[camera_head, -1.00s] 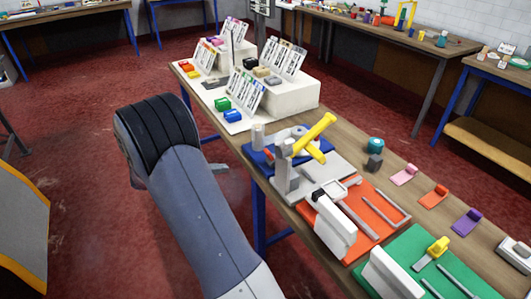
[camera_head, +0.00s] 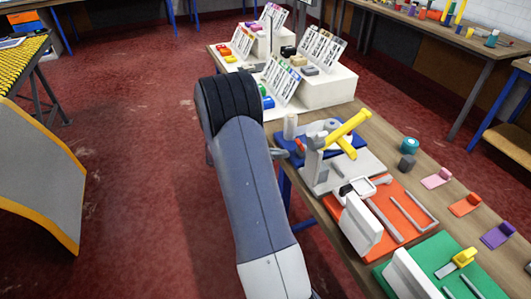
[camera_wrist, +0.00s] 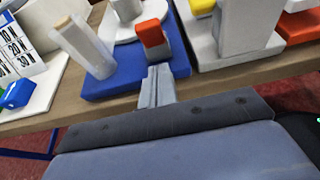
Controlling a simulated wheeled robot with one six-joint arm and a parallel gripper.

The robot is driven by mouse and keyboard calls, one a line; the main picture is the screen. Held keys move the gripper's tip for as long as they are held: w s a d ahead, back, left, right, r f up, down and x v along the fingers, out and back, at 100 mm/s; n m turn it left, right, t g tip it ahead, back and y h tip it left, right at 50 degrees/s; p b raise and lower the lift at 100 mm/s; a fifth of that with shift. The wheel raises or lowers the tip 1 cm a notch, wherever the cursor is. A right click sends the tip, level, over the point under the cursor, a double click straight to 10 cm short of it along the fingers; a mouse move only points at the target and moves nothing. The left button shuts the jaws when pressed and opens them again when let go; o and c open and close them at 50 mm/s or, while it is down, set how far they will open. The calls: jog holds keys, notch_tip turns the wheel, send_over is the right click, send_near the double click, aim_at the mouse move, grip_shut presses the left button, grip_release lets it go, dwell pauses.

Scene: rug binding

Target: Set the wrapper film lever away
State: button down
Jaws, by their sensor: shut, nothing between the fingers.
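The wrapper is a blue base (camera_wrist: 120,85) with an upright translucent film roll (camera_wrist: 82,45) and a white round plate (camera_wrist: 127,32). A grey bar with an orange-red end (camera_wrist: 152,36), which looks like the film lever, stands over the base. My gripper (camera_wrist: 158,68) is shut and empty. In the wrist view its tips are just in front of the orange-red end; I cannot tell whether they touch it. In the head view the blue base (camera_head: 288,146) is right of my arm, and the lever shows only as a small red spot (camera_head: 299,144).
A grey press with a yellow handle (camera_head: 348,134) stands right beside the wrapper. An orange-red board (camera_head: 410,212) and a green board (camera_head: 440,258) follow along the table. White sample stands (camera_head: 328,88) are at its far end.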

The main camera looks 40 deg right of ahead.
aim_at(297, 142)
jog(key=shift+s+d+r, duration=0.2)
jog(key=shift+d+r, duration=0.2)
jog(key=shift+d, duration=0.25)
jog(key=shift+s+d+r, duration=0.2)
jog(key=shift+d+r, duration=0.2)
jog(key=shift+d, duration=0.25)
jog(key=shift+d+r+y+p, duration=0.2)
jog(key=shift+r+y+p, duration=0.25)
jog(key=shift+p, duration=0.7)
jog(key=r+y+p, duration=0.1)
jog(key=p, duration=0.1)
jog(key=d+t+y+p, duration=0.1)
jog(key=p, duration=0.1)
jog(key=shift+s+d+r+y, duration=0.1)
jog(key=shift+s+r+y, duration=0.15)
jog(key=shift+r+y, duration=0.1)
jog(key=shift+s+d+y+p, duration=0.1)
jog(key=shift+d+y+p, duration=0.15)
jog(key=shift+y+p, duration=0.25)
jog(key=shift+d, duration=0.35)
jog(key=shift+s, duration=0.1)
jog(key=shift+r+p, duration=0.75)
jog(key=shift+p, duration=0.05)
